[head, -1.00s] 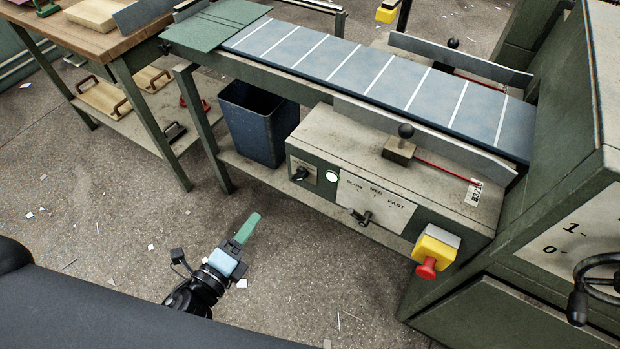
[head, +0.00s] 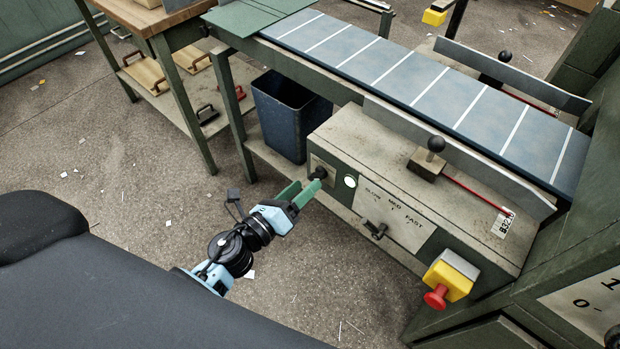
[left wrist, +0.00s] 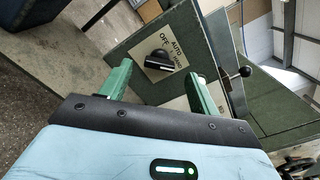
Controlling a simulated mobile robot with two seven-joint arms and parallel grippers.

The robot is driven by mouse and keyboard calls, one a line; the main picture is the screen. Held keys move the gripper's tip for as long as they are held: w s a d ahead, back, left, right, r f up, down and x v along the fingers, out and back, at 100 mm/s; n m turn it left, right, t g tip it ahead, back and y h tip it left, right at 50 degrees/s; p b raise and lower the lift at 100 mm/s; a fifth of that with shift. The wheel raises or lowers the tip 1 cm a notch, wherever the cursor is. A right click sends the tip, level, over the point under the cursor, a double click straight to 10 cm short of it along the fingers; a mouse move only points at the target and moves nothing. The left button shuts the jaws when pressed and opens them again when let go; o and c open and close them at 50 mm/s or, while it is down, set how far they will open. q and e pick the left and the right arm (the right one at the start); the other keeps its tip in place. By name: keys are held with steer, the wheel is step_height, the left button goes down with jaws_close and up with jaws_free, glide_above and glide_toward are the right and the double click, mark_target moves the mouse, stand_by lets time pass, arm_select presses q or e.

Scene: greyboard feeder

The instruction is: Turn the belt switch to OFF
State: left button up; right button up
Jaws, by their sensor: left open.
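The belt switch is a black knob (left wrist: 158,61) on a pale plate (left wrist: 176,47) marked OFF, AUTO and a third word I cannot read surely, in the left wrist view. In the head view the knob (head: 319,173) sits at the left end of the control box front. My left gripper (head: 303,188) is open with its green fingers pointing at the knob. In the left wrist view the fingers (left wrist: 158,82) stand apart on either side below the knob, with no contact visible. The knob's bar lies tilted, and its exact setting is unclear. My right gripper is not in view.
Right of the switch are a white round lamp (head: 350,181), a speed lever (head: 377,231) on a SLOW-MED-FAST plate, and a red stop button (head: 436,296) on a yellow box. A blue bin (head: 290,115) stands behind, left of the control box (head: 400,165). The belt (head: 440,85) runs above.

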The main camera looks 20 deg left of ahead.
mark_target(313, 178)
arm_select(q)
steer(key=shift+x, duration=1.65)
steer(key=c, duration=1)
